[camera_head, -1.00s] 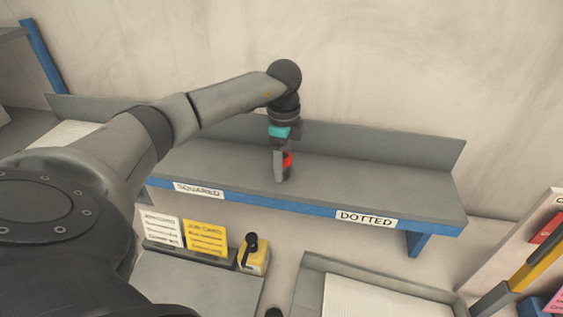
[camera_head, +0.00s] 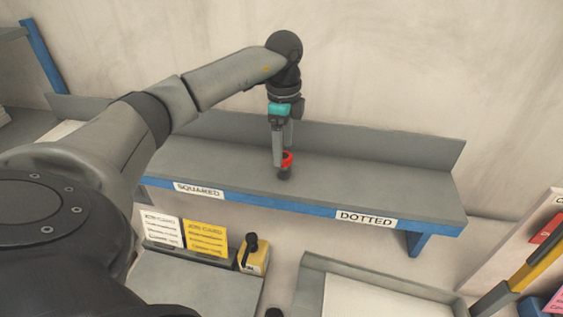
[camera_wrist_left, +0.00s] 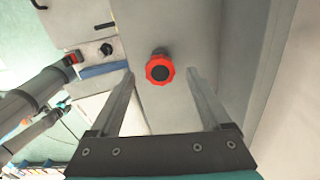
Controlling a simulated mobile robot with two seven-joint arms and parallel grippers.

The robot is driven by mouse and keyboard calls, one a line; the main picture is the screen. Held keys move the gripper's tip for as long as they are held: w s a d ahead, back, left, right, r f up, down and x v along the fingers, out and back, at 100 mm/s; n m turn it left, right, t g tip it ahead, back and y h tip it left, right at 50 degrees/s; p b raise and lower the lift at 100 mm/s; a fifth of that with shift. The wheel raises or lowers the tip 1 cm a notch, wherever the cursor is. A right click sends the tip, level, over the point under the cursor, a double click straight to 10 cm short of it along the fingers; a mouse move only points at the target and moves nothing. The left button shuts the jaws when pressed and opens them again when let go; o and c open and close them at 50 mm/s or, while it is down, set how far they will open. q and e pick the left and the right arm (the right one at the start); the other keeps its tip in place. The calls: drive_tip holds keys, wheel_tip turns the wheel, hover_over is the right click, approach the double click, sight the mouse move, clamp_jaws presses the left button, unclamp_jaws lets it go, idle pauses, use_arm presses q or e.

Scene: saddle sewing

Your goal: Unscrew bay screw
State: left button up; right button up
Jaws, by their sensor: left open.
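A red knob-like screw (camera_head: 287,156) with a dark lower part stands on the grey shelf (camera_head: 370,180), near its middle. My left gripper (camera_head: 282,160) is directly over the screw, fingers pointing down, and one finger partly covers it. In the left wrist view the red ribbed screw (camera_wrist_left: 160,63) with its dark centre lies between and just past the tips of the open left gripper (camera_wrist_left: 160,73). A gap shows on both sides, so the fingers do not appear to touch it. Dark arm links at the left of the wrist view may be my right arm; its gripper is unclear.
The shelf's blue front edge bears the labels SQUARED (camera_head: 199,190) and DOTTED (camera_head: 366,218). A raised back panel (camera_head: 400,145) runs behind it. Below are white and yellow job cards (camera_head: 206,240), a yellow box with a black lever (camera_head: 253,256) and a grey tray (camera_head: 312,275).

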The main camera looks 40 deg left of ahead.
sight(284, 155)
use_arm(q)
drive_tip(key=m, duration=1)
drive_tip(key=shift+m, duration=0.3)
drive_tip(key=m, duration=0.9)
drive_tip(key=shift+f, duration=0.1)
drive_tip(key=shift+f+b, duration=1.65)
drive_tip(key=shift+f, duration=0.85)
